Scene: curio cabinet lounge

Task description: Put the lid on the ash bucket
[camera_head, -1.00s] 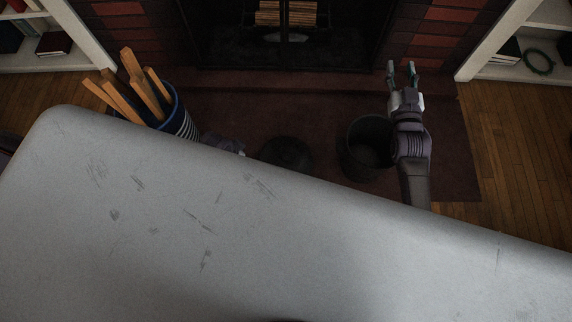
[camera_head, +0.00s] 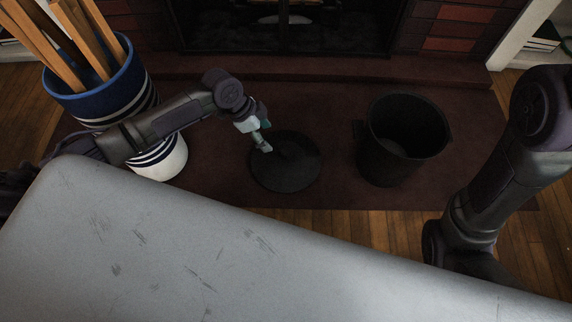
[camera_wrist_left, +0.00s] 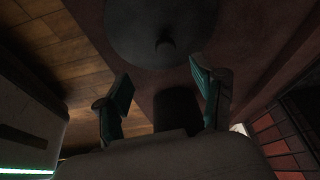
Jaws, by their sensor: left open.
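The ash bucket (camera_head: 403,140) is black, open-topped and upright on the dark red hearth, right of centre in the head view. The round black lid (camera_head: 286,172) lies flat on the hearth to the left of the bucket, apart from it. My left gripper (camera_head: 264,138) is over the lid's upper left part. In the left wrist view the lid (camera_wrist_left: 150,45) with its small knob (camera_wrist_left: 165,45) lies ahead of the fingertips of my open left gripper (camera_wrist_left: 162,85), with nothing between them. My right arm shows at the right edge; its gripper is not in view.
A blue-and-white striped bin (camera_head: 112,97) holding wooden sticks stands on the left, close behind my left arm. The fireplace (camera_head: 285,30) is at the back. The hearth (camera_head: 340,185) is bare between lid and bucket.

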